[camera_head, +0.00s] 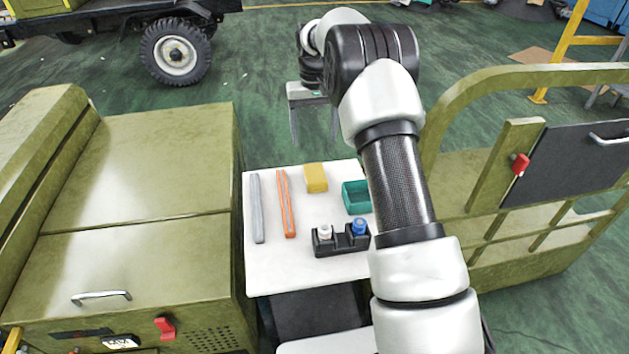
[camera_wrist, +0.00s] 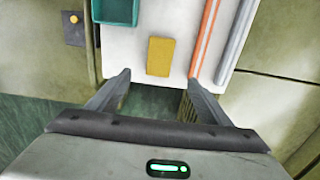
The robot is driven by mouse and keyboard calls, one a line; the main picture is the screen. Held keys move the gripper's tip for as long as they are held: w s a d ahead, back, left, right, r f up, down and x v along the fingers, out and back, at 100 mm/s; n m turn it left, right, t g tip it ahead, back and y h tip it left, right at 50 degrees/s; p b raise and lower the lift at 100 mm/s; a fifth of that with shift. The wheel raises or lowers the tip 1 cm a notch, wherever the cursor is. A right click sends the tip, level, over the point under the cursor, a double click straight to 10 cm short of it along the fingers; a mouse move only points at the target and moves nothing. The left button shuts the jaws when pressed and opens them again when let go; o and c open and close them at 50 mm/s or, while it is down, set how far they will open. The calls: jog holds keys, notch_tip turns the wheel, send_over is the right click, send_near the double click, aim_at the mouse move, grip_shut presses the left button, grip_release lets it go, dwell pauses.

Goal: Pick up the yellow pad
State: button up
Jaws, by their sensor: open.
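The yellow pad (camera_head: 316,178) lies on the white table (camera_head: 282,267) near its far edge. It also shows in the wrist view (camera_wrist: 159,56), a little above the gap between my fingertips in the picture. My gripper (camera_head: 313,115) is beyond the far edge of the table, above the floor. In the wrist view my gripper (camera_wrist: 157,80) is open, with its two fingers spread wide and nothing between them. The pad is apart from both fingers.
A teal bin (camera_head: 356,197), an orange bar (camera_head: 286,204) and a grey bar (camera_head: 257,208) flank the pad. A black holder (camera_head: 340,242) with a white-capped and a blue-capped item stands nearer. Olive cabinets (camera_head: 130,250) and an olive frame (camera_head: 520,190) border the table.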

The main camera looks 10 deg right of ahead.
jog(key=b, duration=0.2)
send_near(315, 173)
jog(key=f, duration=0.5)
jog(key=shift+w+f, duration=0.1)
jog(key=shift+w, duration=0.3)
jog(key=f, duration=0.1)
jog(key=f+b, duration=0.1)
jog(key=f, duration=0.3)
jog(key=shift+s+f, duration=0.1)
jog(key=shift+s, duration=0.25)
jog(key=shift+c, duration=0.5)
jog(key=c, duration=1)
